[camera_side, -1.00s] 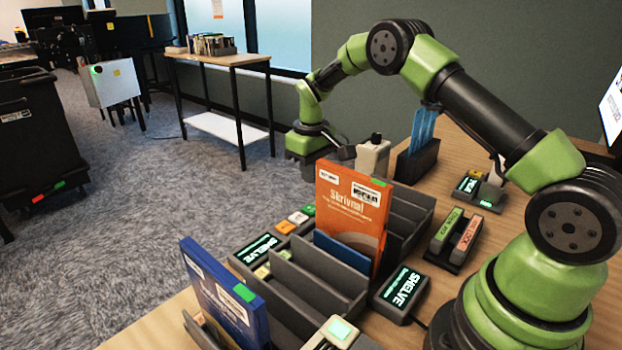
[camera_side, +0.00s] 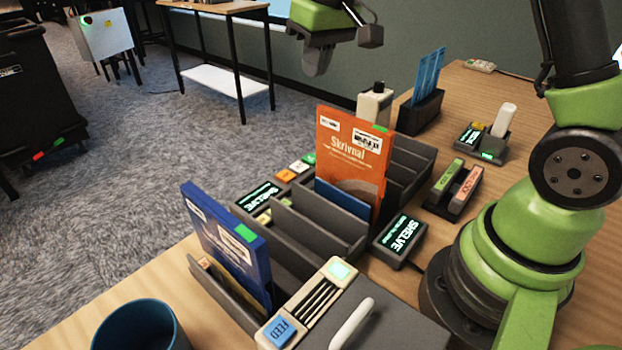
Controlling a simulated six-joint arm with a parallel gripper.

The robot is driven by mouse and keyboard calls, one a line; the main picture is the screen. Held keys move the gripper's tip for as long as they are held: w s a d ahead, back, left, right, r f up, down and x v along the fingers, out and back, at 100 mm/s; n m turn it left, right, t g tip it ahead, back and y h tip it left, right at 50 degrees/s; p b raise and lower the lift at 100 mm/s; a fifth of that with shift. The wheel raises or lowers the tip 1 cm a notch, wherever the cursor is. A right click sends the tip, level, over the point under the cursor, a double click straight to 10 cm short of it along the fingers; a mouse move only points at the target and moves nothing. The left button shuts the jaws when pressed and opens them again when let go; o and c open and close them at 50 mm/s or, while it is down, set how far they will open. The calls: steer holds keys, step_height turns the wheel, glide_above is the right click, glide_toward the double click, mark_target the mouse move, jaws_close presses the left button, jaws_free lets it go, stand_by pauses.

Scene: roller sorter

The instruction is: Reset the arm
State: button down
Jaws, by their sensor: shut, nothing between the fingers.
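My gripper (camera_side: 318,58) hangs at the top of the side view, in the air above and behind the desk's back edge. Its fingers look closed together with nothing between them. It is apart from every object on the desk. My arm's base stands at the right of the desk, and the upper part of the arm runs out of the top of the picture.
A grey slotted rack (camera_side: 318,222) holds an orange book (camera_side: 352,150) and a blue book (camera_side: 228,240). Behind are a white bottle (camera_side: 374,104) and a holder with blue cards (camera_side: 428,75). A dark blue cup (camera_side: 138,326) and a feeder (camera_side: 310,305) are in front.

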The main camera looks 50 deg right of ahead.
steer(key=s+a+r+m+t, duration=0.15)
steer(key=s+a+r, duration=0.35)
steer(key=s+r, duration=0.5)
steer(key=s+a+f+m+t+y, duration=0.1)
steer(key=s+a+f+t, duration=0.1)
steer(key=s, duration=0.9)
steer(key=shift+s+f+t+y, duration=0.2)
steer(key=shift+f+t+y, duration=0.1)
steer(key=shift+f+t, duration=0.3)
